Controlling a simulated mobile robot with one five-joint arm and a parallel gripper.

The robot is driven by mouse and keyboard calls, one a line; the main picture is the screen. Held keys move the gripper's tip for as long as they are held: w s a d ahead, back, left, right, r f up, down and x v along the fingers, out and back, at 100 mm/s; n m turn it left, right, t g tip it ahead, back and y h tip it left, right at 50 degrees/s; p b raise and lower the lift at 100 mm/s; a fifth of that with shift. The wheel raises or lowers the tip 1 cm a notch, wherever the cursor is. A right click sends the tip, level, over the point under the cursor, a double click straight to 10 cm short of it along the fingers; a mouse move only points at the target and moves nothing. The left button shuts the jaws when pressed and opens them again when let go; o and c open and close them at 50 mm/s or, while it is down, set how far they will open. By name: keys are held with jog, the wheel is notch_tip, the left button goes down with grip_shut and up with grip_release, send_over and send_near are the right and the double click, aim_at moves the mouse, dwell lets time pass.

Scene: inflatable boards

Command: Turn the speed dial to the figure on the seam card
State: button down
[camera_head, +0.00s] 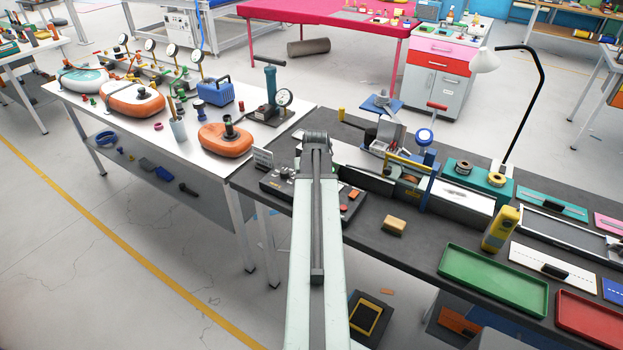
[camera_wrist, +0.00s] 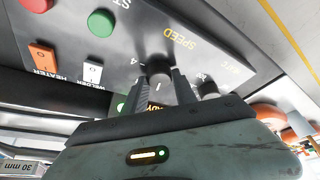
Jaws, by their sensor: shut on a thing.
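The speed dial (camera_wrist: 158,68) is a dark round knob on the grey control panel (camera_wrist: 225,45), beside the yellow word SPEED in the wrist view. My gripper (camera_wrist: 160,86) is shut on the dial, one finger on each side. A light line shows on the knob between the fingers; a figure 4 is printed just left of it. In the head view my arm hides the gripper and dial; part of the control panel (camera_head: 275,187) shows. A small standing card with print (camera_head: 263,158), perhaps the seam card, is unreadable.
Near the dial are a second knob (camera_wrist: 208,90), a green button (camera_wrist: 101,23), a red button (camera_wrist: 37,3) and an orange heater switch (camera_wrist: 43,56). The welding machine (camera_head: 405,180) stands behind the panel.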

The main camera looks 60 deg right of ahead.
jog(key=n+y, duration=0.1)
jog(key=n, duration=0.2)
jog(key=n+t+y, duration=0.1)
jog(key=n, duration=0.2)
jog(key=shift+s, duration=0.15)
jog(key=shift+n, duration=0.4)
jog(key=c, duration=1)
grip_release()
jog(key=shift+d, duration=0.1)
jog(key=shift+r, duration=0.1)
jog(key=shift+s+r+p, duration=0.1)
jog(key=shift+r+p, duration=0.2)
jog(key=shift+p, duration=0.1)
jog(key=p+v, duration=0.6)
jog(key=v, duration=0.1)
jog(key=shift+s, duration=0.15)
